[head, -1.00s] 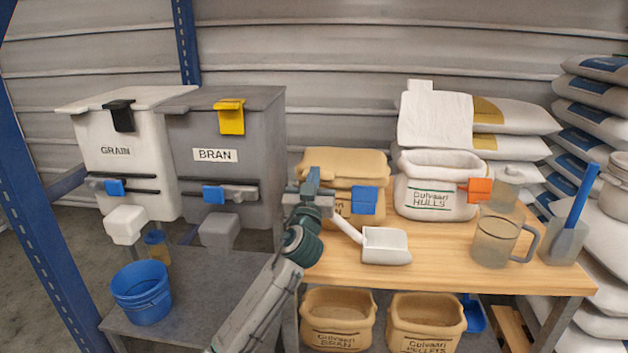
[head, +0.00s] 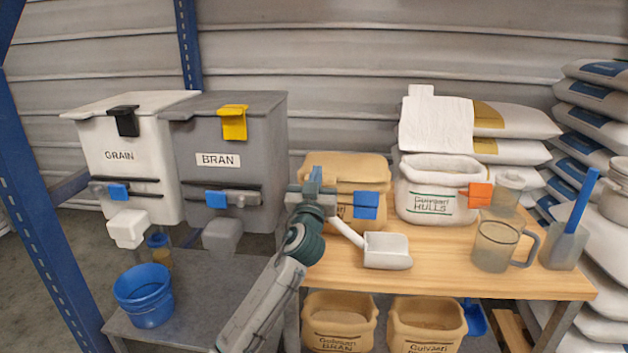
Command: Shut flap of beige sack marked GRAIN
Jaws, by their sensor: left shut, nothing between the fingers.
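A beige sack (head: 345,168) stands on the wooden table, left of the middle. Its top flap lies folded down over the mouth, and a blue clip (head: 366,205) sits at its right front. Its printed name is mostly hidden behind my arm and the clip, so I cannot read GRAIN on it. My left gripper (head: 315,181) is shut and empty at the sack's front left; whether it touches the sack I cannot tell. My right gripper is not in view.
A white scoop (head: 386,251) lies just right of my left wrist. A white HULLS sack (head: 432,205) with its flap raised and an orange clip stands to the right, near a clear jug (head: 496,247). GRAIN (head: 128,155) and BRAN (head: 225,160) hoppers stand left.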

